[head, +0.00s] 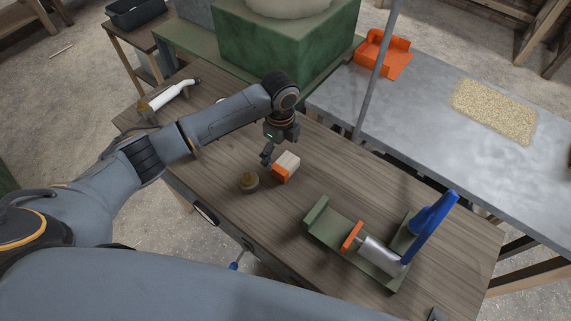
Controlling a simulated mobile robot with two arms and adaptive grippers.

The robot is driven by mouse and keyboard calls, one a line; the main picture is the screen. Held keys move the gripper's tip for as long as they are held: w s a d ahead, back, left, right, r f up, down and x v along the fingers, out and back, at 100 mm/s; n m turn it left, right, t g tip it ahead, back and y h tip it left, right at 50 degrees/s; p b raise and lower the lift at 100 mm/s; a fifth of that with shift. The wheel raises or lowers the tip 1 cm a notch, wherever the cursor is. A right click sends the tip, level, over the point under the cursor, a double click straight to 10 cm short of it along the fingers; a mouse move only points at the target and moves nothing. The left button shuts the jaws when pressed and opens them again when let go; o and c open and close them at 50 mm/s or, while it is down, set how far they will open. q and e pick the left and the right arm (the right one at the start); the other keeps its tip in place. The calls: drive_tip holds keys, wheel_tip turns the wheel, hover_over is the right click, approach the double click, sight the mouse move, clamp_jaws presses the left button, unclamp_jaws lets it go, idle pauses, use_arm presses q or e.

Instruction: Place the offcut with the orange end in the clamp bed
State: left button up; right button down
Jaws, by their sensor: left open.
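The offcut (287,166) is a short pale wood block with an orange end facing the front left. It lies on the wooden bench, just below my left gripper. My left gripper (268,157) points down at the block's back left side and is open; whether a finger touches the block I cannot tell. The clamp bed (325,225) is a green channel on the right part of the bench. It has an orange jaw pad (352,237), a silver cylinder (378,253) and a blue lever (432,224) standing up. My right gripper is not in view.
A white tube-like tool (175,94) lies at the bench's far left. A green machine (290,45) stands behind. A grey table (440,140) with a thin upright post (376,75) and orange tray (383,55) is at right.

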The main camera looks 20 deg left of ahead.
sight(282, 161)
use_arm(q)
drive_tip(key=shift+s+d+f+p, duration=0.1)
drive_tip(key=shift+f+p, duration=0.15)
drive_tip(key=shift+f, duration=0.9)
drive_tip(key=shift+s+d+f+p, duration=0.1)
drive_tip(key=shift+f+p, duration=0.1)
drive_tip(key=shift+f, duration=0.9)
drive_tip(key=shift+c, duration=0.2)
drive_tip(key=c, duration=1.3)
